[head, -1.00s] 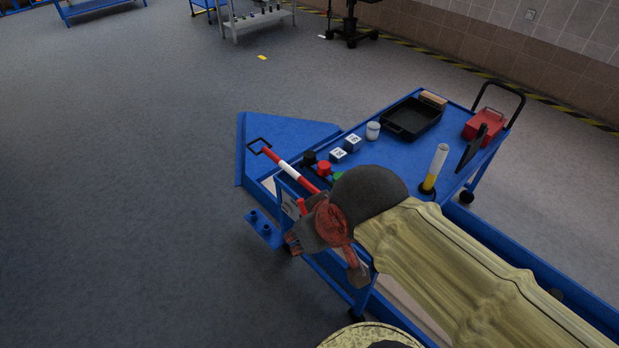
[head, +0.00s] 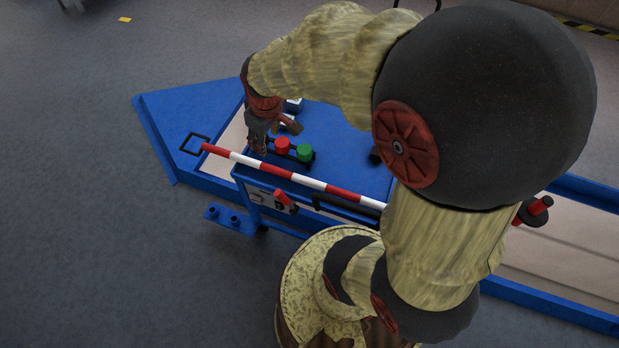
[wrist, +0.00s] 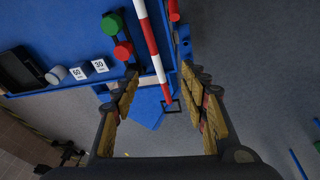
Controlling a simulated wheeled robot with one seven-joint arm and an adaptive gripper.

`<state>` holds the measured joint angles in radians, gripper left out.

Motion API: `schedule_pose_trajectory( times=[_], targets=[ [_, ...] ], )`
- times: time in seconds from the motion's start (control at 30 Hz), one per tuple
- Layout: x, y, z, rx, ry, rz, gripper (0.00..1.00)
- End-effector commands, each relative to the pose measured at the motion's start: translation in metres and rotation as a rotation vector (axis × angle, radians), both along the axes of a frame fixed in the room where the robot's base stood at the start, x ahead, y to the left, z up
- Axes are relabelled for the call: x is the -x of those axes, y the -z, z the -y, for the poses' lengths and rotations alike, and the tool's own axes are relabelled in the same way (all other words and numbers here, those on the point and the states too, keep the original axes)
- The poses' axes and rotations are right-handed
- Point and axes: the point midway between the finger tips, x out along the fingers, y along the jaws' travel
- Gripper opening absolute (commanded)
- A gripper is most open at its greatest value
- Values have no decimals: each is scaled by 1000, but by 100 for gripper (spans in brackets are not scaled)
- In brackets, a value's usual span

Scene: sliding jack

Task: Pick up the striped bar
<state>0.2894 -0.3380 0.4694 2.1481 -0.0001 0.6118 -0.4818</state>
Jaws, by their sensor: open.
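The striped bar (head: 307,182) is red and white. In the head view it lies along the near edge of the blue cart, with its left end by a black square loop (head: 195,143) and its right end hidden behind my arm. My gripper (head: 257,147) points down just beyond the bar, near its left part. In the wrist view the bar (wrist: 149,45) runs from the top edge down to its red end, between the directions of the two open fingers of my gripper (wrist: 172,108). The fingers are empty and do not visibly touch the bar.
Red (head: 282,144) and green (head: 304,152) knobs stand on the cart top beside the bar. White-faced number blocks (wrist: 99,65), a white jar (wrist: 56,74) and a black tray (wrist: 20,70) are farther along. A red handle (head: 284,198) sits on the cart's near side.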

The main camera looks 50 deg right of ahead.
Motion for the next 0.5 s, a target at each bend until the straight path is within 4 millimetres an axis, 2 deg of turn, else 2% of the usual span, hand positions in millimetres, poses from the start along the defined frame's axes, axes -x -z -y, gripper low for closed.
schedule_pose_trajectory(
  times=[0.03,0.2,0.3,0.4,0.5],
  targets=[
    [-2,23,18,-2,-11,-45,44],
    [2,105,66,-7,-82,-140,44],
    [16,151,85,-19,-122,-185,44],
    [31,187,98,-31,-155,-215,44],
    [44,212,104,-41,-179,-234,44]
  ],
)
